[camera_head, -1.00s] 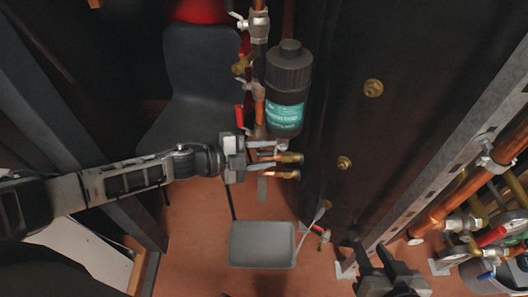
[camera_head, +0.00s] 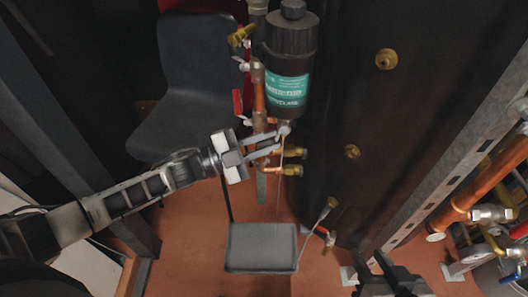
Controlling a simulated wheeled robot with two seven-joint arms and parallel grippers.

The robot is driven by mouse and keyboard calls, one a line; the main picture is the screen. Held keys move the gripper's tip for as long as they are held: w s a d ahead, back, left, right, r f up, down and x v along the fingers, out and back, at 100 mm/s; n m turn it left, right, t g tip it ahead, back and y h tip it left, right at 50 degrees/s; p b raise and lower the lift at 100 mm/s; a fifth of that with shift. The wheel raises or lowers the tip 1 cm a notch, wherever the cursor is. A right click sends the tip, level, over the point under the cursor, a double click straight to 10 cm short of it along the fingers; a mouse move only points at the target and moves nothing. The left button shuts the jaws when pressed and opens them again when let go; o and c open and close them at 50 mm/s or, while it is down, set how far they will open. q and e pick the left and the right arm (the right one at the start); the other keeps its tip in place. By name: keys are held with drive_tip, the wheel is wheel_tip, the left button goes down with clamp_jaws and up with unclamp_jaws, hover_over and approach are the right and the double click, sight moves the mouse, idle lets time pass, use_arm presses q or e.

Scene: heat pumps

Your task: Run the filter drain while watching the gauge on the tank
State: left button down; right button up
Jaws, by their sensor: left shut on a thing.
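The filter (camera_head: 290,48) is a dark canister with a teal label on the copper pipe, upper middle. Its small drain fitting (camera_head: 284,129) is at its bottom. My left gripper (camera_head: 278,142) reaches in from the left, shut on the drain fitting, which its fingertips partly hide. The large dark tank (camera_head: 350,100) stands right of the filter. I cannot make out a gauge on it. My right gripper (camera_head: 374,266) is open and empty at the bottom edge.
Brass valves (camera_head: 291,170) stick out just below my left fingertips. A red-handled valve (camera_head: 237,103) is left of the filter. A dark chair (camera_head: 188,85) stands behind my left arm. A metal rail (camera_head: 450,150) and copper pipes fill the right.

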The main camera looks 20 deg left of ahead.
use_arm(q)
drive_tip(key=shift+d+f, duration=0.1)
drive_tip(key=shift+f, duration=0.1)
drive_tip(key=shift+s, duration=0.1)
drive_tip(key=c, duration=1.4)
unclamp_jaws()
drive_tip(key=v, duration=1.6)
drive_tip(key=shift+f, duration=0.2)
